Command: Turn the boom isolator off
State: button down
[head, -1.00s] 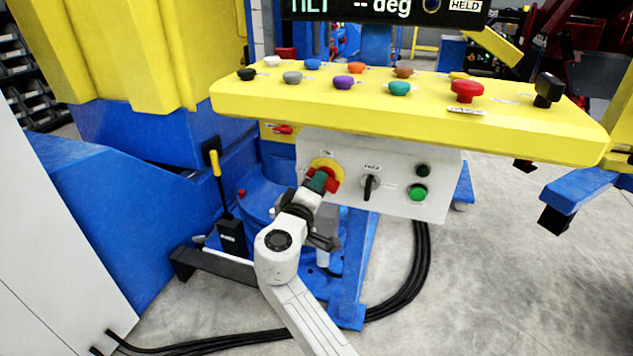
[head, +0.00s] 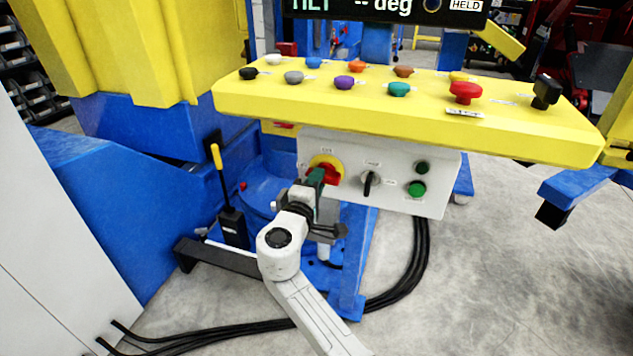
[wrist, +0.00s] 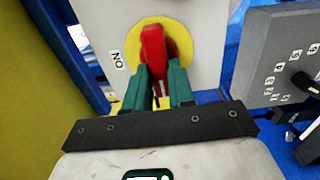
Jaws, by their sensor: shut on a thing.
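The isolator is a red rotary handle (head: 329,173) on a yellow disc (head: 316,160), at the left of the pale panel under the yellow console. My gripper (head: 316,177) is at the handle, its green fingers shut on it. In the wrist view the fingers (wrist: 160,88) straddle the lower part of the red handle (wrist: 153,45). There the handle stands roughly upright in the picture, and an ON label (wrist: 118,60) lies left of the yellow disc, to the side of the handle. The fingers hide part of the handle.
The panel also has a black selector (head: 371,183) and a green button (head: 417,189). The yellow console (head: 430,125) overhangs it, with coloured knobs and a red mushroom button (head: 465,92). A yellow-handled lever (head: 217,158) stands left. Black cables (head: 410,285) lie on the floor.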

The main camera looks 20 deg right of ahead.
jog(key=shift+a+f, duration=0.1)
jog(key=c, duration=1)
grip_release()
jog(key=shift+o, duration=0.2)
jog(key=p+v, duration=0.1)
jog(key=v, duration=0.9)
jog(key=shift+s+a+p, duration=0.2)
jog(key=shift+s+p, duration=0.1)
jog(key=shift+p, duration=0.05)
